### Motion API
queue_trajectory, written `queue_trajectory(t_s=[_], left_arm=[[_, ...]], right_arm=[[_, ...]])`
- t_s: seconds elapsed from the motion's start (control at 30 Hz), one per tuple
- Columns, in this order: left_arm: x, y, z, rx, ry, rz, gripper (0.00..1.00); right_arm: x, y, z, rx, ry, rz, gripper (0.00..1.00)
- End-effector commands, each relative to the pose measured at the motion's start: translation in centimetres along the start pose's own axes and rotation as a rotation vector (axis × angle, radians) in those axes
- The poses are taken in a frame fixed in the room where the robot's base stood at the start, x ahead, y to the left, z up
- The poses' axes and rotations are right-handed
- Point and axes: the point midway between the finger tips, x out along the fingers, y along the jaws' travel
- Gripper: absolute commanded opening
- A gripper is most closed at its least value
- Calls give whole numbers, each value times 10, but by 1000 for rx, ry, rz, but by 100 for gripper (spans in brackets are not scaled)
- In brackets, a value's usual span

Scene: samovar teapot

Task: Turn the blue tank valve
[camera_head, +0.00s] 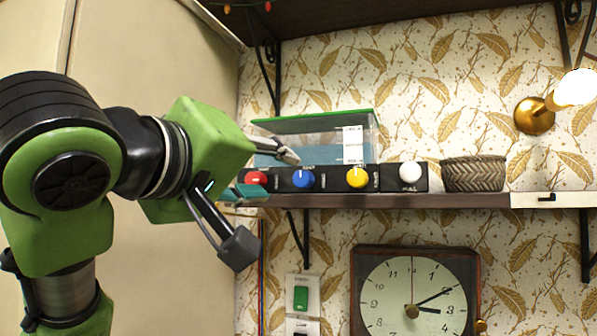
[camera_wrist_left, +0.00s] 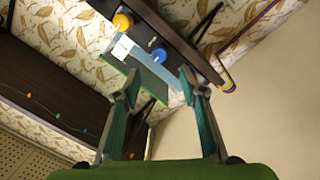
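The blue valve (camera_head: 303,179) is a round knob with a pointer on a black block in the row along the shelf front. It also shows in the left wrist view (camera_wrist_left: 159,55), beyond and between the fingertips. A clear tank (camera_head: 330,141) with a green lid and bluish contents stands behind the valves. My left gripper (camera_head: 273,175) is open and empty at the left end of the row, with one finger above and one below the red valve's height. It also shows open in the left wrist view (camera_wrist_left: 158,84), apart from the blue valve. My right gripper is out of view.
Yellow (camera_head: 357,177) and white (camera_head: 410,172) valves sit to the right. A woven basket (camera_head: 473,174) stands farther along the shelf (camera_head: 440,201). A clock (camera_head: 415,290) hangs below.

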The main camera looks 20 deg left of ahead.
Motion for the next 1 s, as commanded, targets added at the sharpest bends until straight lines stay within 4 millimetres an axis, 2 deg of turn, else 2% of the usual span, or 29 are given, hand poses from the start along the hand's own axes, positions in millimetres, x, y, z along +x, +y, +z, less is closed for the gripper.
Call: queue_trajectory(t_s=[0.03,0.2,0.43,0.6,0.9,0.93,1.0], left_arm=[[12,1,-4,-1,-1,-8,38],[50,1,-4,0,-2,-7,38],[88,1,-3,-1,0,-5,38],[101,0,-2,0,1,-1,38],[104,-1,-1,0,2,-1,38],[104,-1,-1,0,2,-1,36],[104,-1,-1,0,2,-1,18]], right_arm=[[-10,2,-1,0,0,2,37],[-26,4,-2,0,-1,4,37],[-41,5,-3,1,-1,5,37],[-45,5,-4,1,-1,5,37],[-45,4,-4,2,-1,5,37],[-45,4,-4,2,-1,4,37],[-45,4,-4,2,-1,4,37]])
